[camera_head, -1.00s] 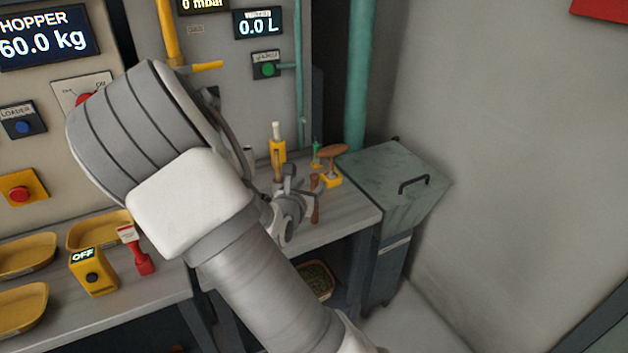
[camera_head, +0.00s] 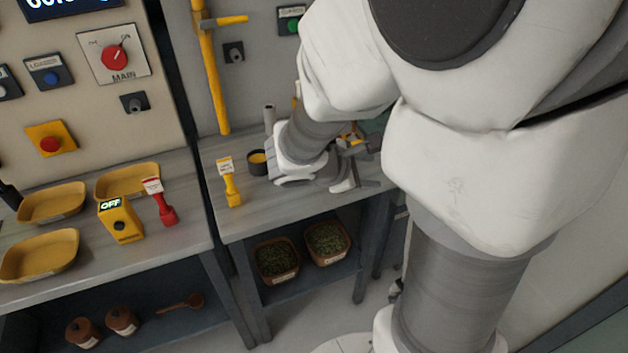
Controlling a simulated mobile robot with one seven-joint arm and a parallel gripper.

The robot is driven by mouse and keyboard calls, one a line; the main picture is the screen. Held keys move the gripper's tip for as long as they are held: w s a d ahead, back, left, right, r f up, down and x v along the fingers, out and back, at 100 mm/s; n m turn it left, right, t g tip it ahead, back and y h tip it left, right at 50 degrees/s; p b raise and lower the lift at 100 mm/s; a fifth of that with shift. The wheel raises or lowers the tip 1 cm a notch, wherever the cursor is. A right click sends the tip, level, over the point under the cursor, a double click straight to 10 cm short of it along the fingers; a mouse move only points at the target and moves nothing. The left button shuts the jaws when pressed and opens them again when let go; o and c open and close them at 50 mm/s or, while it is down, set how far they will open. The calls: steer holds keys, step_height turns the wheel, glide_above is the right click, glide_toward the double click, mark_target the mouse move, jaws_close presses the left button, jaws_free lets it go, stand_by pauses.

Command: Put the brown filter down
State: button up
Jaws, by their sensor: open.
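My gripper (camera_head: 352,168) is low over the right end of the right-hand bench (camera_head: 290,205), with its fingers spread. My own arm covers much of it and the back of that bench. I see nothing held between its fingers. I cannot make out the brown filter; it may be hidden behind my arm. Small yellow parts (camera_head: 351,132) show just behind the gripper, too covered to name.
A yellow-handled tool (camera_head: 231,185), a dark cup (camera_head: 258,162) and a grey cylinder (camera_head: 269,118) stand left of my gripper. Yellow trays (camera_head: 40,257), an OFF box (camera_head: 121,220) and a red tool (camera_head: 161,203) are on the left bench. Two green-filled boxes (camera_head: 277,260) sit below.

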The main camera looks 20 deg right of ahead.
steer(key=s+a+r+m+t+y, duration=0.1)
steer(key=s+a+r+m+y, duration=0.8)
steer(key=s+a+m, duration=0.2)
steer(key=a+m, duration=0.2)
steer(key=a, duration=0.1)
steer(key=shift+s+a+r+m+t+y, duration=0.2)
steer(key=shift+s+m+t+y, duration=0.1)
steer(key=shift+y, duration=0.1)
